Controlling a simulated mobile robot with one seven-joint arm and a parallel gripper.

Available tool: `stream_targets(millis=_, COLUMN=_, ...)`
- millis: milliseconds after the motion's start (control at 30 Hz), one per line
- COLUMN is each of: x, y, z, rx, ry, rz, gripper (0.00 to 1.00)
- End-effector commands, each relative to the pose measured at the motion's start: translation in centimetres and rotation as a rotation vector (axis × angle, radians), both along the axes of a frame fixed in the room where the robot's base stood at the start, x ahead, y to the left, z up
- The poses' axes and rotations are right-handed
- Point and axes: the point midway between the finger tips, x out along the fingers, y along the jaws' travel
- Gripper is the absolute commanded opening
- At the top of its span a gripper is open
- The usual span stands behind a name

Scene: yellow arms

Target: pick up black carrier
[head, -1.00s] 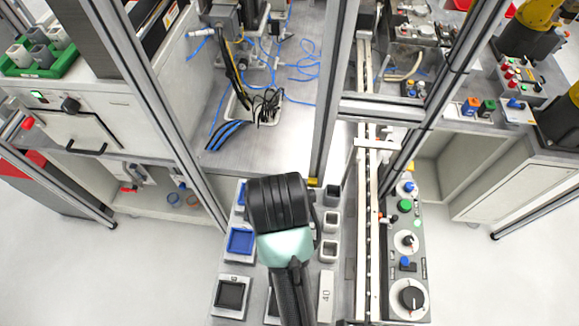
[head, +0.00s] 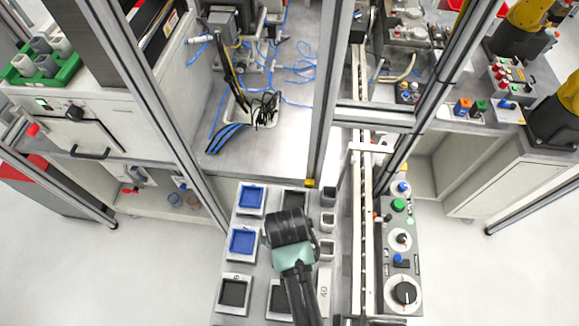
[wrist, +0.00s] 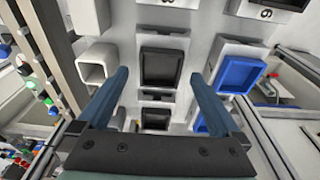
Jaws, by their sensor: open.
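In the wrist view a black carrier (wrist: 160,67) sits in a light holder, framed between the two fingers of my gripper (wrist: 160,74). The fingers are apart with nothing between them, and the carrier looks to be beyond the tips. A second black carrier (wrist: 155,118) lies nearer the gripper's palm in that view. In the head view my gripper (head: 290,228) is over the carrier table, and its fingertips are hidden. Black carriers also show in the head view at the back (head: 294,198) and front left (head: 234,292). The carrier under my gripper is hidden there.
Blue carriers (head: 242,243) stand left of my gripper, and small square cups (head: 327,222) stand to its right. A conveyor rail (head: 362,230) and a button panel (head: 402,245) lie farther right. A metal frame post (head: 325,110) rises behind the table.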

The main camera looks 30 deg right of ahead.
Motion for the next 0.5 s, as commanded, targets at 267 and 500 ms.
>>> stream_targets(millis=267, x=0.2, y=-0.1, z=-2.0, rx=0.0, ry=0.0, rz=0.001, gripper=1.0)
stream_targets(millis=500, x=0.3, y=-0.1, z=-2.0, rx=-0.001, ry=-0.001, rz=0.001, gripper=0.95)
